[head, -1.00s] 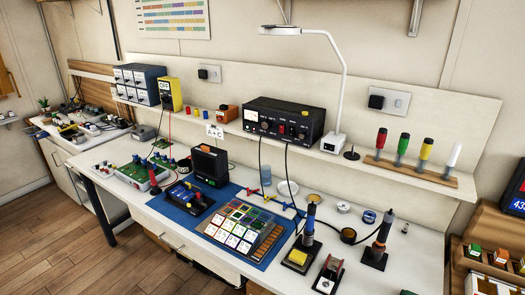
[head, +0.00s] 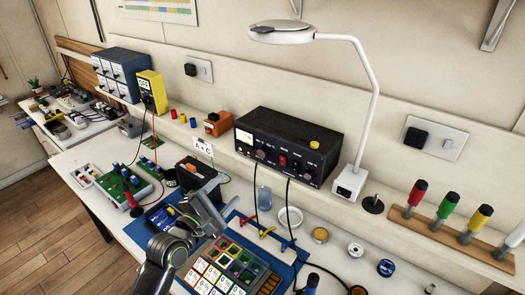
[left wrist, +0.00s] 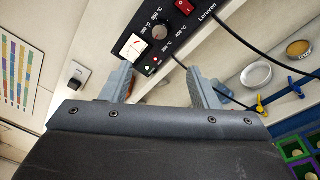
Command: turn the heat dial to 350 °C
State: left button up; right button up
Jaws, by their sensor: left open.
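A black soldering station (head: 290,148) with a meter, red switch and knobs stands on the shelf, upper centre in the head view. In the left wrist view, the heat dial (left wrist: 157,29) is a dark round knob ringed by printed temperatures, among them 300, 350 and 400 °C. I cannot tell which mark it points to. My left gripper (head: 212,206) is open and empty, over the bench in front of and left of the station, apart from the dial. Its fingers show in the left wrist view (left wrist: 162,88), below the dial. My right gripper is not in view.
A white lamp (head: 365,75) stands just right of the station. Black cables (head: 289,205) hang from its front.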

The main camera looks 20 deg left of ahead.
pick_arm(q)
send_near(261, 155)
jog(key=p+x, duration=0.1)
jog(key=x, duration=0.6)
jog(key=shift+w, duration=0.1)
jog(key=shift+w+d, duration=0.1)
jog(key=shift+w, duration=0.4)
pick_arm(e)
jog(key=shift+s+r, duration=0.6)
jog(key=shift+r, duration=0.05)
pick_arm(q)
jog(key=c, duration=1)
